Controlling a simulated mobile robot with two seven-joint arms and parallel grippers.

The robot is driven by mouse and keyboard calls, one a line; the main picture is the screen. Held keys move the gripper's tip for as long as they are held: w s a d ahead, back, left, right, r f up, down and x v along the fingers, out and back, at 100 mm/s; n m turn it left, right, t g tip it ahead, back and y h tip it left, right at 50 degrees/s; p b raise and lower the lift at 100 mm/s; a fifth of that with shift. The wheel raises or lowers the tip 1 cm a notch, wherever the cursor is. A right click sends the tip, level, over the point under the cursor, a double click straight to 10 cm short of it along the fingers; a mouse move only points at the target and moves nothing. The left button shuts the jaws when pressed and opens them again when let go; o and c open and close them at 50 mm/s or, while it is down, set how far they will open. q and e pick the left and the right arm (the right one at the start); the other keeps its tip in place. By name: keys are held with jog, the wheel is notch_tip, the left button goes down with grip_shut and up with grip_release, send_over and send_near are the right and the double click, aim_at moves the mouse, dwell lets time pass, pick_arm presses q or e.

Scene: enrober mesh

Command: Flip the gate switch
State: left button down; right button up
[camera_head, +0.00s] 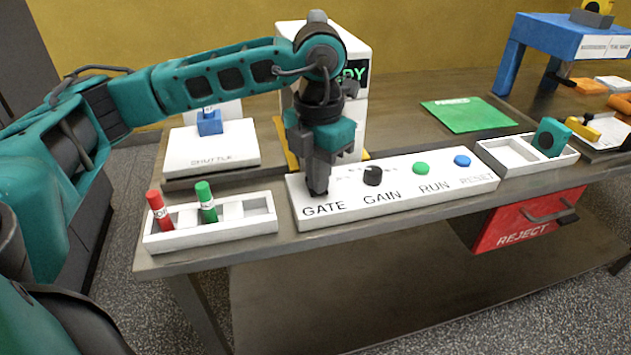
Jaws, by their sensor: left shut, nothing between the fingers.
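The white control panel (450,185) lies on the table with the labels GATE, GAIN, RUN and RESET along its front. My left gripper (317,192) points straight down over the GATE end of the panel, with its fingers shut and nothing seen between them. Its fingertips are at or just above the panel, right behind the GATE label; I cannot tell whether they touch. The gate switch itself is hidden behind the fingers. The black GAIN knob (373,176), green RUN button (421,168) and blue RESET button (462,161) sit to the right. My right gripper is not in view.
A white tray (262,226) with a red marker (160,211) and a green marker (206,202) stands left of the panel. Another white tray (488,155) holds a teal block (551,137). A white machine (357,115) stands behind my gripper. A green mat (468,115) lies behind.

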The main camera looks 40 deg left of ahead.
pick_arm(q)
jog(key=shift+r+p, duration=2.45)
jog(key=shift+r, duration=1)
jog(key=shift+f, duration=0.1)
